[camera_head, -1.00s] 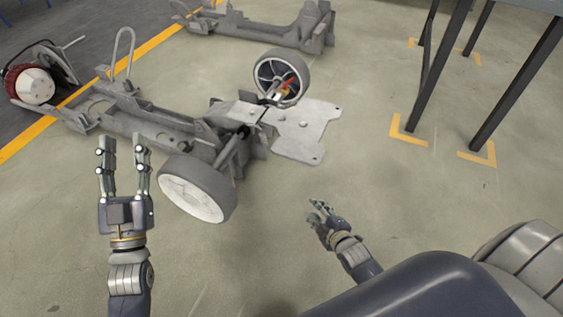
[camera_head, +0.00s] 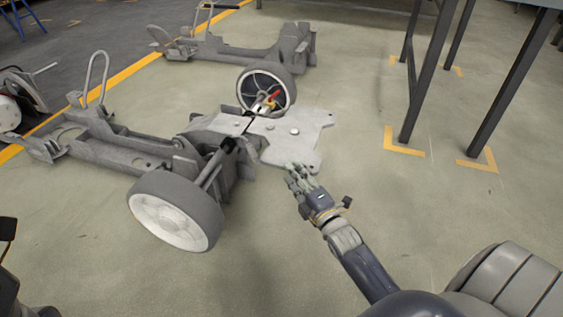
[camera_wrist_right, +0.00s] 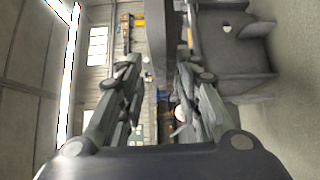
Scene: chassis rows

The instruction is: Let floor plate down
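The floor plate (camera_head: 280,150) is a flat light grey plate with notched corners at the near right end of the chassis (camera_head: 110,150). Its near part sticks out past the wheels. My right gripper (camera_head: 294,170) is at the plate's near edge, fingertips touching or just short of it. In the right wrist view its fingers (camera_wrist_right: 158,75) stand apart, with a grey edge-on strip, probably the plate, beyond and between the tips. I cannot tell whether they touch it. My left gripper is not clearly in view; only dark parts of my left arm show at the lower left edge.
A near wheel (camera_head: 175,212) and a far wheel (camera_head: 266,88) flank the plate. A red and yellow part (camera_head: 270,99) sits by the far wheel. A second chassis (camera_head: 240,52) lies behind. Dark table legs (camera_head: 425,70) stand at right. Floor in front is clear.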

